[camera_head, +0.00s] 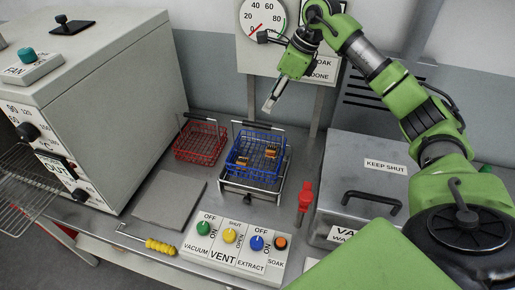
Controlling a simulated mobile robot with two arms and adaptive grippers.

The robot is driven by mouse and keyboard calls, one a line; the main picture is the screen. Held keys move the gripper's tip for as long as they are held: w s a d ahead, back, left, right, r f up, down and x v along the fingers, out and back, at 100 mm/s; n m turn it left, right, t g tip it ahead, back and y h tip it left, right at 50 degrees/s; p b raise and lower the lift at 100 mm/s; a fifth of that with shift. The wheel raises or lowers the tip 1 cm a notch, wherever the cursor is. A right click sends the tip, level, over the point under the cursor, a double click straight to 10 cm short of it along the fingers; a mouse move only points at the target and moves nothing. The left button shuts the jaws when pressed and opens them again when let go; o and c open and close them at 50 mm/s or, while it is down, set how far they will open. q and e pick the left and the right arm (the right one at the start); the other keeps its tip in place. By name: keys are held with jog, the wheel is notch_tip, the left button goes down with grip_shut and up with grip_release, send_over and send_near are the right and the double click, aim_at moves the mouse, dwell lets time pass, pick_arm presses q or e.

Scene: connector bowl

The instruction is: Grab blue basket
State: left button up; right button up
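The blue wire basket (240,158) sits on a metal stand (251,192) near the middle of the bench. Two small orange-and-dark parts (271,151) lie inside it. Its dark handle rises at the back. My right gripper (269,106) hangs from the green arm, above and behind the basket's right side, apart from it. Its fingertips look close together, but they are too small to tell open from shut. My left gripper is not in view.
A red wire basket (201,142) stands left of the blue one. A control panel (232,246) with coloured knobs lies in front. A grey lidded box (362,180) and a red-handled lever (305,195) are at the right. A large oven-like cabinet (130,95) fills the left.

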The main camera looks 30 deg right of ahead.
aim_at(257, 123)
jog(key=x, duration=0.2)
jog(key=p+x, duration=0.1)
jog(key=x, duration=0.3)
jog(key=shift+s+a+p, duration=0.25)
jog(key=shift+a+p, duration=0.15)
jog(key=shift+a, duration=0.05)
jog(key=shift+w+f, duration=0.15)
jog(key=shift+f, duration=0.15)
jog(key=p+x, duration=0.2)
jog(key=p, duration=0.1)
jog(key=shift+w+d+f, duration=0.1)
jog(key=shift+w+f, duration=0.05)
jog(key=shift+w, duration=0.05)
jog(key=shift+d+p+x, duration=0.25)
jog(key=shift+p+x, duration=0.05)
jog(key=shift+x, duration=0.65)
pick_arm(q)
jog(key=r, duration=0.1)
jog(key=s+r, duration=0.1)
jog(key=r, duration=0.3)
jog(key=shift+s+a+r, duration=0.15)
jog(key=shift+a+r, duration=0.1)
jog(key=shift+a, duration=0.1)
pick_arm(e)
jog(key=shift+w+a+f, duration=0.1)
jog(key=shift+a+f, duration=0.1)
jog(key=shift+f, duration=0.15)
